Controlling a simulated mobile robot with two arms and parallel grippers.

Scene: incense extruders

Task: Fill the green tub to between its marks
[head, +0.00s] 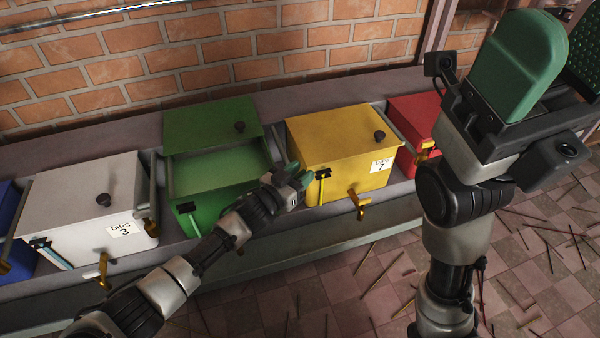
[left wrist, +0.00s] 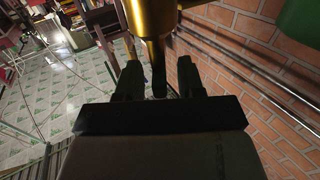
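The green tub (head: 190,212) stands between a white tub and a yellow tub. Its green lid (head: 205,125) is back and the pale green inside shows; I cannot make out its marks or a fill level. My left gripper (head: 297,181) is at the tub's front right corner. In the left wrist view its dark fingers (left wrist: 158,82) stand apart on both sides of a brass-coloured part (left wrist: 150,20) with a dark tip, with gaps showing. My right gripper (head: 565,62) is raised at the upper right, its green pads apart and nothing seen between them.
The white tub (head: 75,215) labelled "DIPS 3", the yellow tub (head: 340,140) labelled "DIPS 7", a red tub (head: 410,112) and a blue tub (head: 8,205) share the ledge. Brass cranks (head: 358,203) stick out in front. Thin sticks (head: 375,262) litter the tiled floor. A brick wall stands behind.

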